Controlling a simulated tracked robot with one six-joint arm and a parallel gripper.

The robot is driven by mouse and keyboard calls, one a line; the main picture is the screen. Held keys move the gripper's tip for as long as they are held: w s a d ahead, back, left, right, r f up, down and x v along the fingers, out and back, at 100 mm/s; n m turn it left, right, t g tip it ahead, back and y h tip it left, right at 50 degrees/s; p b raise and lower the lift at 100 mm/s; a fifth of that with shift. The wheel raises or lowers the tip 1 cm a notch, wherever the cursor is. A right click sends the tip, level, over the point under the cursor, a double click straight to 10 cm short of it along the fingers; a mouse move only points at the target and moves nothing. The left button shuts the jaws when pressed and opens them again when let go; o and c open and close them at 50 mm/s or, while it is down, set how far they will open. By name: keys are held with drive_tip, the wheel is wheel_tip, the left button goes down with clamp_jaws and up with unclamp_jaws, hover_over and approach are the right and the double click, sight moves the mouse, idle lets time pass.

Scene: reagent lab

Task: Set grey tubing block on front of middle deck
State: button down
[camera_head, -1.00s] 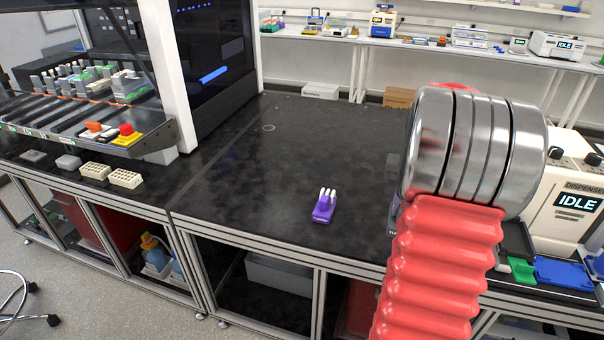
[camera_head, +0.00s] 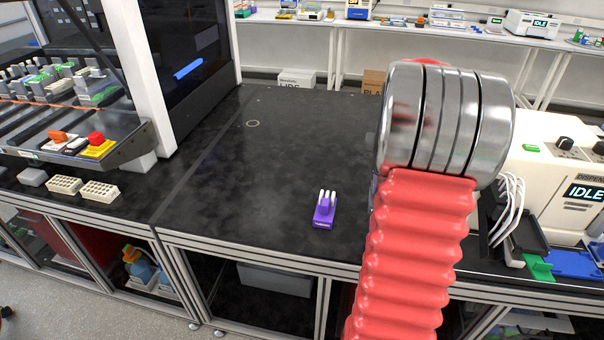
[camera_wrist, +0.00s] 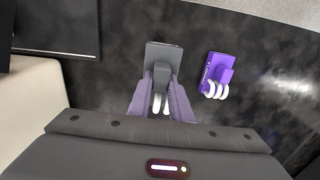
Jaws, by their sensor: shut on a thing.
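The grey tubing block (camera_wrist: 163,56) shows in the wrist view, with white tube ends below its body. My gripper (camera_wrist: 163,92) is shut on it, one purple-grey finger on each side. The black middle deck (camera_wrist: 235,30) lies beneath; I cannot tell the gap between block and deck. In the head view my red-sleeved arm hides the gripper and grey block, while the middle deck (camera_head: 270,150) is largely in sight.
A purple tubing block (camera_head: 324,211) stands near the deck's front edge; in the wrist view it is right of the grey block (camera_wrist: 216,70), apart from it. A cream dispenser (camera_head: 555,175) stands right. White racks (camera_head: 98,191) sit left. Deck space left of the purple block is clear.

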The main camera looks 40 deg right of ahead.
drive_tip(key=shift+w+a+f, duration=0.1)
drive_tip(key=shift+w+a, duration=0.05)
drive_tip(key=shift+w, duration=0.05)
drive_tip(key=shift+f, duration=3)
drive_tip(key=shift+f, duration=1.9)
drive_tip(key=c, duration=1.6)
unclamp_jaws()
drive_tip(key=shift+f, duration=0.1)
